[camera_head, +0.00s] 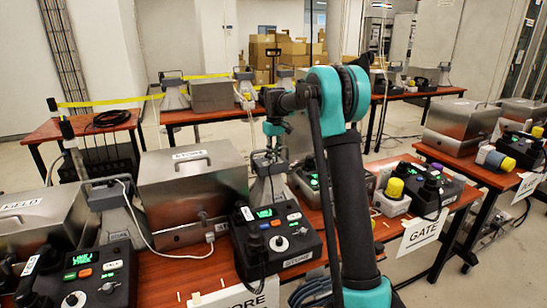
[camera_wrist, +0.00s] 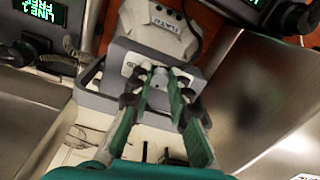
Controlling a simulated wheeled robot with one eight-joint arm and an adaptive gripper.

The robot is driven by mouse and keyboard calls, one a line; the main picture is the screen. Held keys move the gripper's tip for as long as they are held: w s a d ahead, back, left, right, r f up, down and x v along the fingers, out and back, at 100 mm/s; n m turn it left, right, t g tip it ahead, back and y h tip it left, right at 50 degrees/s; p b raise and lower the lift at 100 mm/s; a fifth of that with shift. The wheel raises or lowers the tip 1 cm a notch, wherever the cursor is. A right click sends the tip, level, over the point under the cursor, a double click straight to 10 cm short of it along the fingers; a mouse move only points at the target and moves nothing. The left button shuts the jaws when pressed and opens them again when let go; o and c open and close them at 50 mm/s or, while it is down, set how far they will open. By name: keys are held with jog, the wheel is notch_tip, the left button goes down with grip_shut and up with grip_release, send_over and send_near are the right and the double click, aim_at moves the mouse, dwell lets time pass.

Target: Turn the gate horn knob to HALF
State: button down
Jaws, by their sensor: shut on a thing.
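In the wrist view, a grey horn unit (camera_wrist: 158,22) with a small inverted label, too blurred to read surely, stands upper middle. My gripper (camera_wrist: 161,80) has its green-padded fingers closed on a small pale knob (camera_wrist: 160,74) on the horn's grey base. The knob is mostly hidden between the fingertips, and its setting cannot be read. In the head view, my arm's far end points down over the middle of the near table, and the fingers cannot be made out there. The GATE sign (camera_head: 422,235) hangs at the table's front edge, right of my arm.
A steel box (camera_wrist: 262,100) stands close right of the horn in the wrist view. A phone with a green display (camera_wrist: 38,22) is at upper left. In the head view, the STORE phone (camera_head: 278,238) and STORE steel box (camera_head: 193,180) crowd the table left of my arm.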

aim_at(274, 158)
jog(key=shift+n, duration=0.4)
jog(key=c, duration=1.4)
grip_release()
jog(key=shift+r, duration=0.1)
notch_tip(274, 158, up, 12)
jog(key=shift+w+d+f, duration=0.1)
jog(key=shift+d, duration=0.05)
jog(key=s+d+f+m+t, duration=0.1)
jog(key=s+d+f, duration=0.3)
jog(key=s+f, duration=0.4)
jog(key=s+d+f+m+t, duration=0.2)
jog(key=s+d+f, duration=0.3)
jog(key=s, duration=1.5)
jog(key=s+d+f+m+t, duration=0.1)
jog(key=s+d+f+m, duration=0.3)
jog(key=s+f, duration=0.8)
jog(key=shift+s+d, duration=0.25)
jog(key=shift+s, duration=0.9)
